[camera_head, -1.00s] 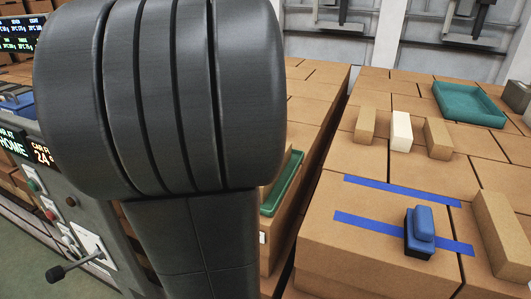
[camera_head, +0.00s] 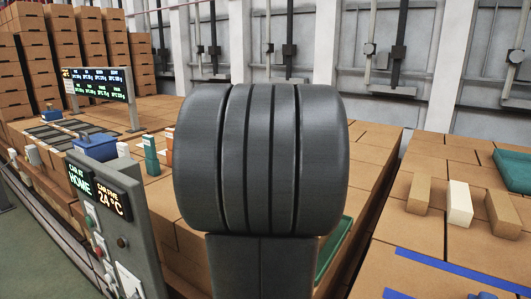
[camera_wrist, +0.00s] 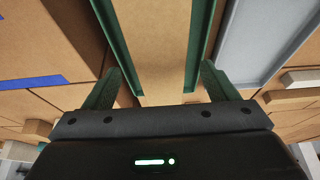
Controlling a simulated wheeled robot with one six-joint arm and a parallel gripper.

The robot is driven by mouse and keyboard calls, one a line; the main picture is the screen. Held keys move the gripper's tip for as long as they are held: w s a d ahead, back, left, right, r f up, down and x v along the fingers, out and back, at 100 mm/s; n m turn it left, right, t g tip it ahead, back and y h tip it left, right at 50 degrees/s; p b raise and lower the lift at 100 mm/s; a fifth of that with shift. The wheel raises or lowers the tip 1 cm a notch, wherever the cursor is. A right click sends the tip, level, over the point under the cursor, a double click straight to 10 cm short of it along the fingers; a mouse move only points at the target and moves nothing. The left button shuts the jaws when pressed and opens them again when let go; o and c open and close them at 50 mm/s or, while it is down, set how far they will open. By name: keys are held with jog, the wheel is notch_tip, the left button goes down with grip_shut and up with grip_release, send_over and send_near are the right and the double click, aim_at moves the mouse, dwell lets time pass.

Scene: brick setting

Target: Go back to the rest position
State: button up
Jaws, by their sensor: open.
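My gripper (camera_wrist: 162,78) shows in the wrist view with its two green fingers spread wide apart. Nothing is between the fingertips. Behind them are brown brick-like blocks, with green edge strips running up the picture, and I cannot tell how far away these are. In the head view my dark ribbed arm stands in the middle and hides what is behind it. The gripper itself does not show there.
A control panel (camera_head: 150,232) with lit displays stands at the left. A green tray (camera_head: 333,252) is partly hidden behind my arm. Small blocks, one white (camera_head: 459,203), and blue tape (camera_head: 459,270) lie on the right stack. A blue box (camera_head: 95,147) sits at the left.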

jog(key=x, duration=0.5)
jog(key=shift+f, duration=0.2)
jog(key=shift+w+r, duration=0.1)
jog(key=shift+w, duration=0.05)
jog(key=shift+r, duration=1.3)
